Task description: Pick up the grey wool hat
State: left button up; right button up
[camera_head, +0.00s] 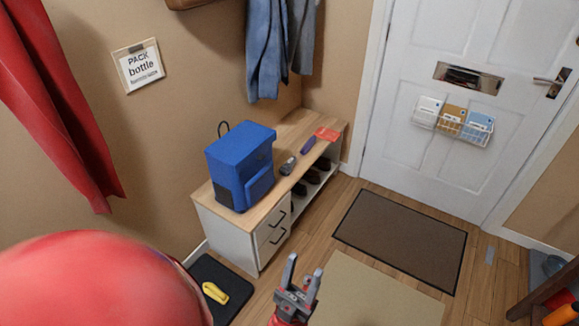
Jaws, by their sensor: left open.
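I cannot clearly make out a grey wool hat. A small dark grey item (288,166) lies on the wooden top of the bench (300,128), right of the blue backpack (240,167); it is too small to tell what it is. My left gripper (303,265) is at the bottom middle, pointing up in the picture. Its two fingers are apart with nothing between them. It is in front of the bench, apart from the grey item. My right gripper is not in view.
A purple item (308,145) and a red item (327,134) lie farther along the bench. Shoes (313,176) stand in its open shelf. A yellow item (215,292) lies on a black mat (232,274). A brown doormat (400,236) lies before the white door (425,65).

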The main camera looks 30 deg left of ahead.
aim_at(286, 169)
jog(key=u, duration=0.9)
jog(key=i+l+u, duration=0.2)
jog(key=i+u, duration=0.2)
jog(key=i+l+u, duration=0.25)
jog(key=u, duration=0.2)
jog(key=i+l+u, duration=0.25)
jog(key=l+u, duration=0.15)
jog(key=i+l, duration=0.2)
jog(key=l, duration=0.2)
jog(key=i+l, duration=0.2)
jog(key=l, duration=0.15)
jog(key=i+l, duration=0.2)
jog(key=l, duration=0.2)
jog(key=i+l+u, duration=0.1)
jog(key=l, duration=0.25)
jog(key=i+l, duration=0.25)
jog(key=l, duration=0.15)
jog(key=k+j+u, duration=0.1)
jog(key=j, duration=0.2)
